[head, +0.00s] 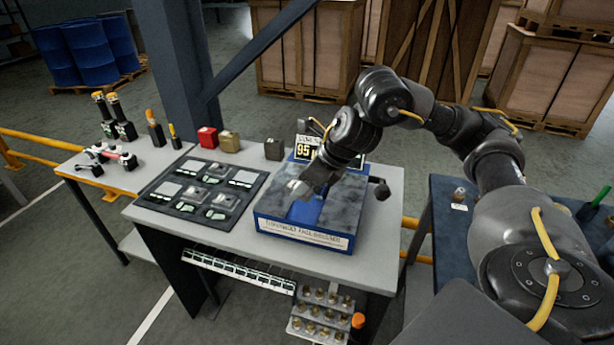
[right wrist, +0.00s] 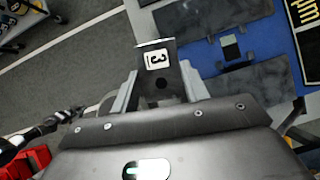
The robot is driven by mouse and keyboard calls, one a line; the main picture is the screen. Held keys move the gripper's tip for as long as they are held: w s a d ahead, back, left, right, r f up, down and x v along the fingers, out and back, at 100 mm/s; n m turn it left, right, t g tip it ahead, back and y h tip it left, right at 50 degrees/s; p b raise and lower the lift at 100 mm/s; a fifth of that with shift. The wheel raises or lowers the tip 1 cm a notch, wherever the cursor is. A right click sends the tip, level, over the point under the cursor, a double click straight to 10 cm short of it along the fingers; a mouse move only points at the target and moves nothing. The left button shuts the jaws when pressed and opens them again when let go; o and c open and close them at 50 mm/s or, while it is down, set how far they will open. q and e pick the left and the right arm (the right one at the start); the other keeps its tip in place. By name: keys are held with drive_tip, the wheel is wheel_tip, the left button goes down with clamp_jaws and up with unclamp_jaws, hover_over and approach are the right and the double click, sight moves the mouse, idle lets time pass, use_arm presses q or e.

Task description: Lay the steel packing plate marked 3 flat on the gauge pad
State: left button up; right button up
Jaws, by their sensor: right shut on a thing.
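The steel packing plate marked 3 (right wrist: 158,62) is held between the fingers of my right gripper, with its white "3" label facing the right wrist camera. In the head view my right gripper (head: 300,188) is over the left part of a blue-sided block with a grey mottled top (head: 345,195). In the right wrist view the block's blue and dark grey top (right wrist: 205,60) lies beyond the plate, with a small dark square piece (right wrist: 231,47) on the blue. I cannot tell which part is the gauge pad, or whether the plate touches the block. My left gripper is out of view.
A dark tray (head: 160,201) with several plates lies left of the block. A red box (head: 207,138), an olive box (head: 229,141) and a dark box (head: 273,149) stand along the back. A sign reading 95 (head: 307,147) stands behind the block. A blue table (head: 452,228) is at right.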

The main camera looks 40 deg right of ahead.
drive_tip(key=s+a+f+n+g+h, duration=0.1)
drive_tip(key=s+a+f+n+g, duration=0.2)
drive_tip(key=n, duration=1.2)
drive_tip(key=s+a+f+n+g+h, duration=0.2)
drive_tip(key=s+a+n+g, duration=0.5)
drive_tip(key=n, duration=0.8)
drive_tip(key=shift+s+a+f+n+g, duration=0.2)
drive_tip(key=shift+a+f+n+g, duration=0.1)
drive_tip(key=shift+a+f+g, duration=0.7)
